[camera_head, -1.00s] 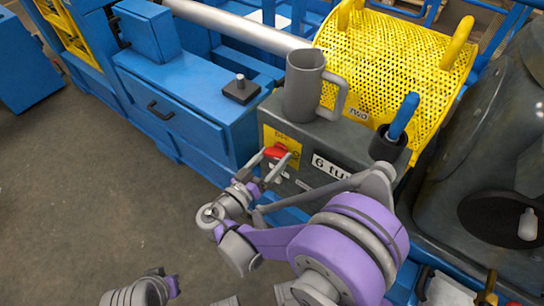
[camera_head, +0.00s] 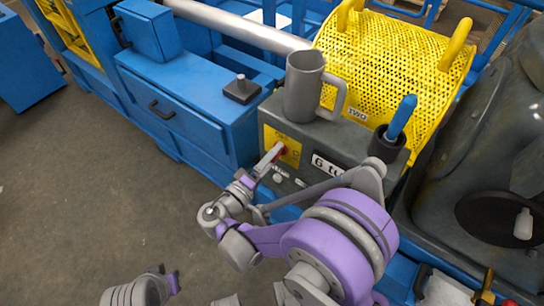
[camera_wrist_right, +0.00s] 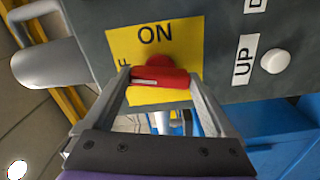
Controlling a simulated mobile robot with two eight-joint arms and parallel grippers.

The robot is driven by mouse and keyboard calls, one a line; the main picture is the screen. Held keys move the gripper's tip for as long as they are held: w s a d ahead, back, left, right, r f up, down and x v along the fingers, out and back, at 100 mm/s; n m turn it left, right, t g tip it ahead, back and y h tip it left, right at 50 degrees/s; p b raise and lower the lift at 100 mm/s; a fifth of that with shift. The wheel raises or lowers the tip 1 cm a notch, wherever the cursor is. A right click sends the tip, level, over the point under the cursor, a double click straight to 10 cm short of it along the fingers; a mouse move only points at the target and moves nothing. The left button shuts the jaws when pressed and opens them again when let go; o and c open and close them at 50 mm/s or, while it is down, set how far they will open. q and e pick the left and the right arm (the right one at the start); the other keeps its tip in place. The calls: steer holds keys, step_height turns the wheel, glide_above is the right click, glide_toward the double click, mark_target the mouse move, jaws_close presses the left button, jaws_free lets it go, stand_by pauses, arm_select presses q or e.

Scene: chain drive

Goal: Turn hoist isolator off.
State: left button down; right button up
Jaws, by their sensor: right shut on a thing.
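The hoist isolator is a red rotary handle (camera_head: 280,152) on a yellow plate (camera_head: 291,157) on the front of a dark grey box (camera_head: 340,142). My right gripper (camera_head: 276,152) reaches it from the front and is seen nearly edge-on. In the right wrist view the red handle (camera_wrist_right: 160,77) lies across the picture between the two fingertips of my right gripper (camera_wrist_right: 160,84), which are shut on it. "ON" is printed above the handle there, and part of a word ending in F shows at its left, mostly hidden by the finger.
A grey mug (camera_head: 304,88) stands on top of the box, close above the isolator. A blue-handled tool stands in a black holder (camera_head: 387,146) at the right. White push button (camera_wrist_right: 275,61) and "UP" label sit beside the plate. A yellow mesh guard (camera_head: 385,60) lies behind.

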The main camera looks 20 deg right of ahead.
steer(key=shift+n, duration=1.2)
steer(key=o, duration=1.1)
steer(key=shift+d, duration=0.1)
steer(key=shift+c, duration=0.2)
steer(key=p+v, duration=0.1)
steer(key=v, duration=0.9)
steer(key=shift+s+a, duration=0.25)
steer(key=shift+a, duration=0.1)
steer(key=shift+d, duration=0.1)
